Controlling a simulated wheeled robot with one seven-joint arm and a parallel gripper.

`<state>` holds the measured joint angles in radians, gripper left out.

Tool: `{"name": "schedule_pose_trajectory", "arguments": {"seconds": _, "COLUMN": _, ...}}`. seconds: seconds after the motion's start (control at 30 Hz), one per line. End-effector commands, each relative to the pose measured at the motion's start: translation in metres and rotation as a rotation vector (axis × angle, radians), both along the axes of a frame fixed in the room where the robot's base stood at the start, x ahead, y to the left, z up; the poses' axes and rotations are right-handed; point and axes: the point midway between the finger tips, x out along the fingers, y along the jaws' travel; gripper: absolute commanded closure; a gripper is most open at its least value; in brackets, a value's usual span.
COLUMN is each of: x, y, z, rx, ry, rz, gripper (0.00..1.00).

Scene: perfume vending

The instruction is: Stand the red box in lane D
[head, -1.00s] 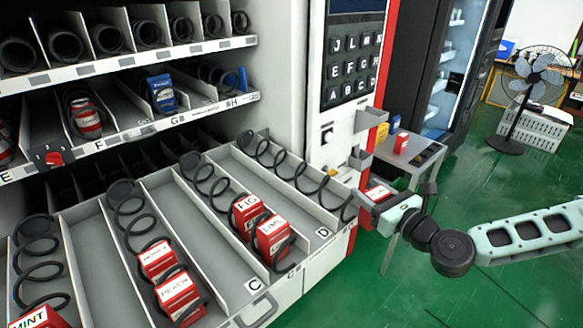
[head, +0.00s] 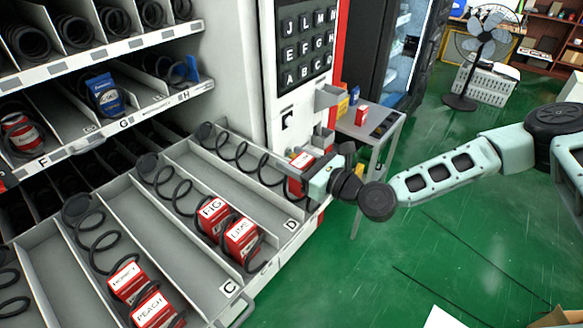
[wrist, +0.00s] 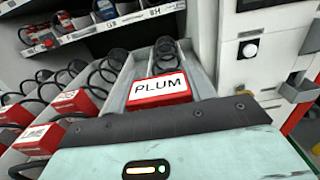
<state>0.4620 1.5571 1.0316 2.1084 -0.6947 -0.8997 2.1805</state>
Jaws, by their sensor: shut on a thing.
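My gripper (head: 312,172) is shut on the red box (head: 302,159), which has a white top. In the wrist view the box's label (wrist: 160,88) reads PLUM; the fingers' hold on it is mostly hidden. In the head view the box is at or just above the front right end of lane D (head: 262,190), beside its black spiral coil (head: 242,152). I cannot tell whether it touches the lane floor. The D label (head: 291,225) is on the tray's front edge. No box stands in the rest of lane D that shows.
Lane C, left of D, holds the FIG box (head: 211,214) and the LIME box (head: 241,237) in its coil. HONEY and PEACH boxes (head: 152,306) stand further left. The machine's keypad panel (head: 305,50) rises behind. A small table (head: 385,122) stands at right.

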Motion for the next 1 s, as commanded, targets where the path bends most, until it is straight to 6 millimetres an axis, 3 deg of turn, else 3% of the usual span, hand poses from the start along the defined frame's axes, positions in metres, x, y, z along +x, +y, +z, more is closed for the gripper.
{"name": "schedule_pose_trajectory", "arguments": {"seconds": 0.3, "x": 0.0, "y": 0.0, "z": -0.036, "rx": 0.0, "ry": 0.001, "rz": 0.0, "gripper": 0.75}}
{"name": "schedule_pose_trajectory", "arguments": {"seconds": 0.73, "x": 0.0, "y": 0.0, "z": -0.044, "rx": 0.001, "ry": -0.001, "rz": -0.001, "gripper": 0.75}}
{"name": "schedule_pose_trajectory", "arguments": {"seconds": 0.77, "x": 0.0, "y": 0.0, "z": -0.043, "rx": 0.0, "ry": 0.0, "rz": 0.0, "gripper": 0.45}}
{"name": "schedule_pose_trajectory", "arguments": {"seconds": 0.8, "x": 0.0, "y": 0.0, "z": -0.043, "rx": 0.0, "ry": 0.0, "rz": 0.0, "gripper": 0.34}}
{"name": "schedule_pose_trajectory", "arguments": {"seconds": 0.83, "x": 0.0, "y": 0.0, "z": -0.043, "rx": 0.0, "ry": 0.0, "rz": 0.0, "gripper": 0.29}}
{"name": "schedule_pose_trajectory", "arguments": {"seconds": 1.0, "x": 0.0, "y": 0.0, "z": -0.042, "rx": 0.0, "ry": 0.0, "rz": 0.0, "gripper": 0.29}}
